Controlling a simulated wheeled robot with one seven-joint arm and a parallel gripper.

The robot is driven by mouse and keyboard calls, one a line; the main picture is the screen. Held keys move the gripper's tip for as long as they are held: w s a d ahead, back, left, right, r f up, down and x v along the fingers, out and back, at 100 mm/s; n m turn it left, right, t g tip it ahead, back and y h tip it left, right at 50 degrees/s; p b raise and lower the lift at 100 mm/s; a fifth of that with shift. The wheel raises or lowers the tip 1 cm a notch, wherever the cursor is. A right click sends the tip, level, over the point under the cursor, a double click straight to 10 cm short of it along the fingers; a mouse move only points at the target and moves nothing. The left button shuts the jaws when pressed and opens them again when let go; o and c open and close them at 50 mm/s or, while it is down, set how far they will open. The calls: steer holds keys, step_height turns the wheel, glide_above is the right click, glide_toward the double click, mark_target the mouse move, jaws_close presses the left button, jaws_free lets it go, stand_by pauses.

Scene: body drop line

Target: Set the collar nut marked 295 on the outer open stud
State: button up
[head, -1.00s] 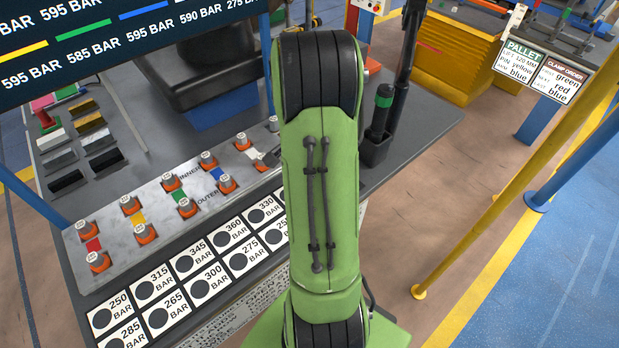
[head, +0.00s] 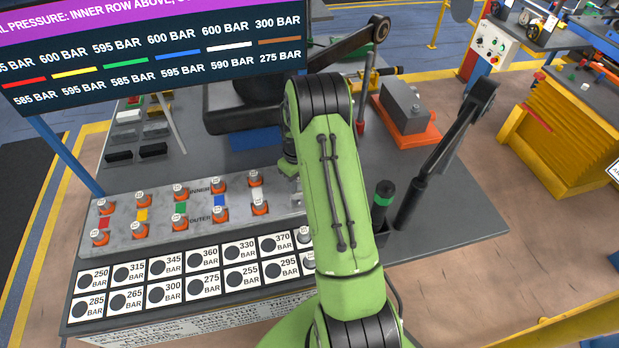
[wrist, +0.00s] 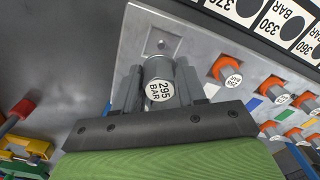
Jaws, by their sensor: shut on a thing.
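My gripper (wrist: 158,88) shows in the wrist view, with its fingers shut on a grey collar nut (wrist: 159,92) whose white face reads 295 BAR. In the head view my own arm hides both. A bare metal stud (wrist: 162,43) stands on the steel plate (wrist: 192,32), just beyond the held nut, in line with the outer row of orange fittings. The nut appears apart from it; the height gap cannot be judged. My gripper covers the plate's inner side there. In the head view the plate (head: 285,208) carries paired orange fittings with white-topped caps along its inner and outer rows.
A label board (head: 225,267) with dark round spots lies in front of the plate. White-topped pieces (head: 306,236) stand at its right end, partly behind my arm. A pressure screen (head: 150,65) hangs at upper left. A black lever tool (head: 440,150) and a green-banded cylinder (head: 384,196) stand right of my arm.

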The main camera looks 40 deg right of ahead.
steer(key=shift+w+a+f, duration=0.1)
steer(key=shift+w+a, duration=0.05)
steer(key=shift+a, duration=0.1)
step_height(320, 180, down, 5)
steer(key=b, duration=0.4)
steer(key=shift+d+f+b, duration=0.1)
steer(key=shift+d+b, duration=0.05)
steer(key=shift+b, duration=0.2)
steer(key=shift+f+b, duration=0.35)
steer(key=shift+f, duration=0.05)
steer(key=o, duration=1.2)
steer(key=shift+r+p, duration=1.95)
steer(key=shift+r, duration=1.1)
